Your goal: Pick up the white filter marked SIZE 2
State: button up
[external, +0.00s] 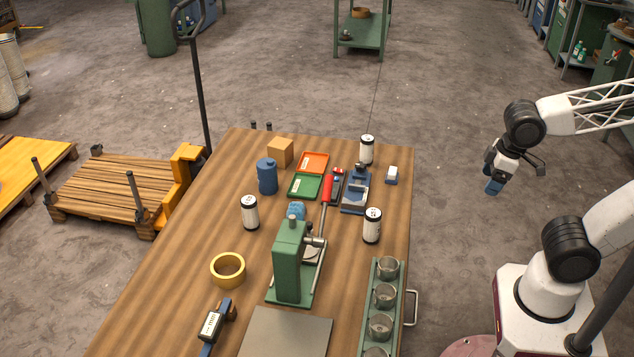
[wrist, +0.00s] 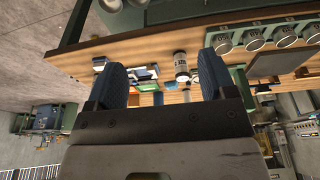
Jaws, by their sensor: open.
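Three white filters with black ends stand upright on the wooden table. One is at the back right (external: 367,149), one is right of centre (external: 372,226) and one is left of centre (external: 250,212). Their markings are too small for me to read, so I cannot tell which is SIZE 2. My gripper (external: 493,186) hangs in the air to the right of the table, away from all three. In the wrist view its two blue fingers (wrist: 162,62) are apart with nothing held between them. A white filter (wrist: 181,67) shows beyond them on the table.
A green press (external: 290,262) stands mid-table, with its red-handled lever. A blue fixture (external: 356,190) stands between the two right filters. A green rack of cups (external: 374,300) lines the right edge. A yellow ring (external: 228,270) lies at left. Space between my gripper and the table looks clear.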

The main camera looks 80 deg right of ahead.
jog(key=shift+o, duration=0.5)
jog(key=shift+w, duration=0.1)
jog(key=n+t+y, duration=0.2)
jog(key=t, duration=0.9)
send_over(249, 205)
jog(key=s+d, duration=0.2)
jog(key=d, duration=0.1)
notch_tip(249, 205, down, 9)
jog(key=shift+w+a, duration=0.2)
jog(key=shift+f, duration=0.15)
jog(key=shift+f, duration=1.75)
